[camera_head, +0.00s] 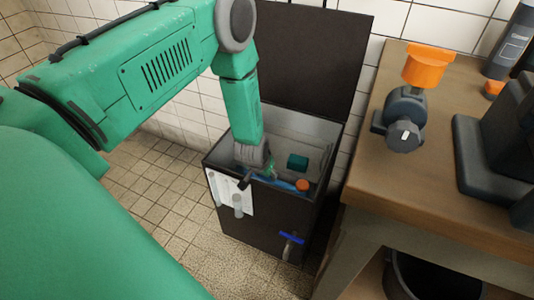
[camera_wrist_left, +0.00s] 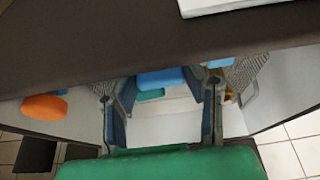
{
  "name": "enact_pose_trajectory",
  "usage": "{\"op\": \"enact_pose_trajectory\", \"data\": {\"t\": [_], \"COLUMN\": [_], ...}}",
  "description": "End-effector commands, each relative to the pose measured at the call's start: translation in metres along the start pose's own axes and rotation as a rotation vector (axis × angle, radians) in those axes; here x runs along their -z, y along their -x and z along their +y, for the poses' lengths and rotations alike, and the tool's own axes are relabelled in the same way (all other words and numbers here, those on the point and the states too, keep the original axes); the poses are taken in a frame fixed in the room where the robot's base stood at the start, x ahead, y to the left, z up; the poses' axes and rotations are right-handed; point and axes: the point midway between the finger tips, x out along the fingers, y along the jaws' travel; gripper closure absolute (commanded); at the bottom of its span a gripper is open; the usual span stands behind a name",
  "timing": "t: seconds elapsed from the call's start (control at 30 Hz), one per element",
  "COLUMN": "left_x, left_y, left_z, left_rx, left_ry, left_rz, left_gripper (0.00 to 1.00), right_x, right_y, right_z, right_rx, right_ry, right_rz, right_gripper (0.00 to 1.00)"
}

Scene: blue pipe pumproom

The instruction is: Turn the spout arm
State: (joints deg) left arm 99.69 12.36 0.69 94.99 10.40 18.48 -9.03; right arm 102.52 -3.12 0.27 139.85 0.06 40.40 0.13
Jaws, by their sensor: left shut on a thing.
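My left gripper (camera_head: 256,172) reaches down into an open dark box (camera_head: 262,225), near its front rim. In the left wrist view its two fingers (camera_wrist_left: 160,98) stand apart, with a blue thing (camera_wrist_left: 160,77) between their far ends. The head view shows a long blue piece (camera_head: 283,184) beside the gripper. The finger contact is partly hidden. A fitting with a blue handle (camera_head: 291,237) sits low on the box front. I cannot tell which part is the spout arm. My right gripper is not in view.
An orange round piece (camera_head: 303,185) and a dark green block (camera_head: 298,162) lie in the box. The raised lid (camera_head: 310,60) stands behind. A wooden bench (camera_head: 440,190) at the right bears a grey device with an orange top (camera_head: 430,65). Tiled floor (camera_head: 150,190) is clear at left.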

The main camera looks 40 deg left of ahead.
Motion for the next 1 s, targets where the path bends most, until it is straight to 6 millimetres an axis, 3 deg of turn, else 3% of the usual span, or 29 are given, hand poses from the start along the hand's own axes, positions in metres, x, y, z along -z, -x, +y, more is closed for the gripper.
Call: {"op": "enact_pose_trajectory", "data": {"t": [0.37,0.4,0.47,0.83,1.0], "left_x": [0.004,0.004,0.004,0.001,0.002], "left_y": [0.001,0.001,0.001,0.004,0.028], "left_z": [-0.001,-0.001,-0.001,0.0,0.0], "left_rx": [0.004,0.004,0.004,0.002,0.001], "left_ry": [0.009,0.009,0.009,0.005,0.005], "left_rz": [0.01,0.01,0.009,0.003,0.003], "left_gripper": [1.0,0.58,0.41,0.41,0.41], "right_x": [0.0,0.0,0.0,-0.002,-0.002], "right_y": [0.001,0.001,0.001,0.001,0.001], "right_z": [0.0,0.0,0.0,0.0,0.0], "right_rx": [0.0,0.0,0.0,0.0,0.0], "right_ry": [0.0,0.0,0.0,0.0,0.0], "right_rz": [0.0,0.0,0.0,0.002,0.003], "right_gripper": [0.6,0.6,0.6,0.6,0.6]}}
